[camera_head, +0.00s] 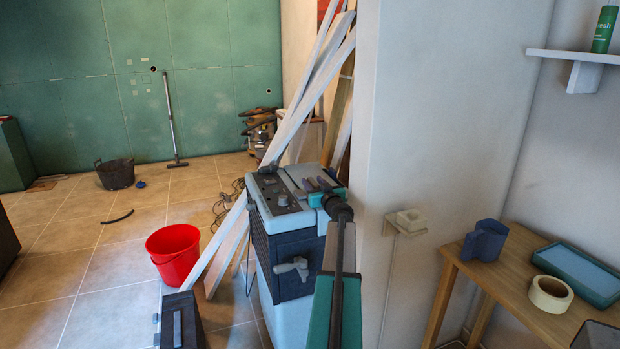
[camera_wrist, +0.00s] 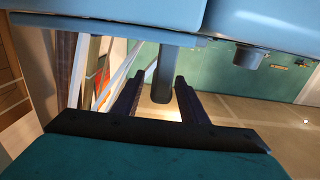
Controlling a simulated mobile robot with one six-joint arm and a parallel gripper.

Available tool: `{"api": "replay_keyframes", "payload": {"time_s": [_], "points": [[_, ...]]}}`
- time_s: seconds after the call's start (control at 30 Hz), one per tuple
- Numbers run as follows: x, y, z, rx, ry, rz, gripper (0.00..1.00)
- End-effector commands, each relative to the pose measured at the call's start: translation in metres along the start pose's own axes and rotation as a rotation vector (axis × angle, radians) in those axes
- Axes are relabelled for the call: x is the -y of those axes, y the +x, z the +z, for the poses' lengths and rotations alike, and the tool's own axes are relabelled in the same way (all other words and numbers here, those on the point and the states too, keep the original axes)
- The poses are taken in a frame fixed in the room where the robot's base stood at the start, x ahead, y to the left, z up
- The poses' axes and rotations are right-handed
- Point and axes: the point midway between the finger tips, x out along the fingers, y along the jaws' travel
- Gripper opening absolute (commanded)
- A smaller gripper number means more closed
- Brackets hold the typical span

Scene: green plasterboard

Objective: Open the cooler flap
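The cooler is a light blue and dark box (camera_head: 282,262) in the middle of the head view, with a dark control panel on top. Its light blue top part (camera_head: 298,172), apparently the flap, looks closed. In the wrist view, light blue panels (camera_wrist: 115,8) fill the top edge, and a grey-blue tab (camera_wrist: 165,72) hangs from them. My gripper (camera_head: 316,184) is at the cooler's top right. Contact cannot be told.
Planks (camera_head: 318,80) lean on the wall behind the cooler. A red bucket (camera_head: 173,252) stands on the floor left of it. A wall end (camera_head: 450,90) is close on the right, with a wooden table (camera_head: 500,262) beyond. The tiled floor at left is mostly free.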

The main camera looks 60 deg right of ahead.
Motion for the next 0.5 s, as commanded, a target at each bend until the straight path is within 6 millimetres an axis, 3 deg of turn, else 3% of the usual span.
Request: {"api": "replay_keyframes", "payload": {"time_s": [0.2, 0.5], "points": [[-0.001, 0.023, -0.001, 0.001, -0.001, -0.001, 0.39], [0.0, 0.04, 0.0, 0.0, 0.0, 0.0, 0.39]]}}
